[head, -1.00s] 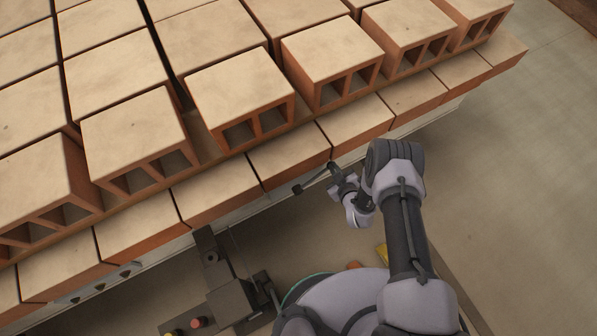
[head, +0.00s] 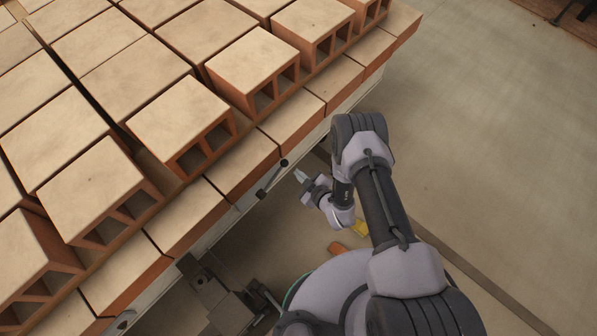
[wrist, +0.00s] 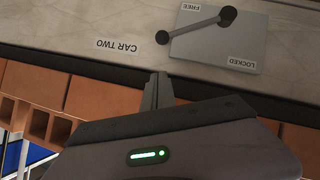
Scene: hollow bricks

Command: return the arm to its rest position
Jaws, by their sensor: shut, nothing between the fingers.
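My arm shows in the head view, bent over beside the brick car's edge. My gripper (head: 301,175) is low beside the car's side and points toward it. Its fingers are together with nothing between them. In the wrist view the shut fingers (wrist: 158,90) stick out past the gripper body. A dark lever (head: 272,178) on the car's side is just left of the fingertips in the head view, with a gap between. The lever (wrist: 195,26) also shows in the wrist view, on a plate marked FREE and LOCKED, clear of the fingers.
Hollow bricks (head: 180,113) stand in rows on the car, over a lower brick course (head: 241,166) along its edge. A label reading CAR TWO (wrist: 119,43) is beside the lever plate. Bare floor (head: 470,150) is open to the right. An orange piece and a yellow piece lie below the gripper.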

